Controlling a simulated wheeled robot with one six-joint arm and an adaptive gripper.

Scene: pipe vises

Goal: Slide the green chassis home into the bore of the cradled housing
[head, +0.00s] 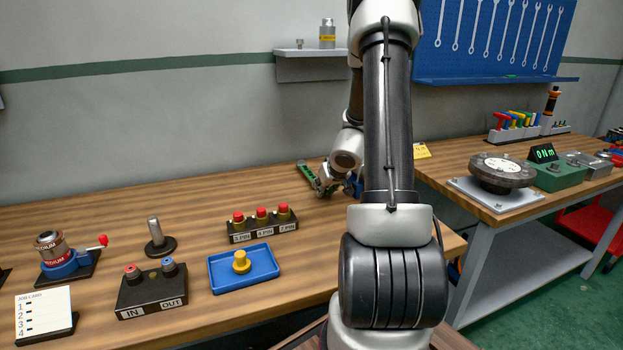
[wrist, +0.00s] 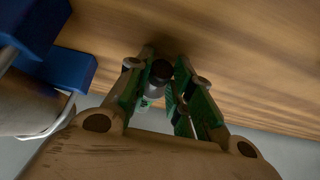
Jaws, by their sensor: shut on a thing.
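My gripper (head: 323,187) is low over the far part of the wooden bench, partly behind my own arm. It is shut on the green chassis (head: 307,173), whose long green end sticks out to the left of the jaws. In the wrist view my gripper (wrist: 160,85) has green parts between and along its fingers, with a grey, dark-ended cylinder (wrist: 156,82) in the middle. At the left of the wrist view are blue blocks (wrist: 68,78) and a brownish rounded body (wrist: 25,108), which look like the cradle and housing. The bore does not show. My arm hides most of the blue cradle (head: 356,186) in the head view.
A black block with red-capped plugs (head: 262,223) stands nearest my gripper. A blue tray (head: 218,287) with a yellow part, an IN/OUT block (head: 152,292), a black-based post (head: 155,237) and a blue vise (head: 68,264) stand further left.

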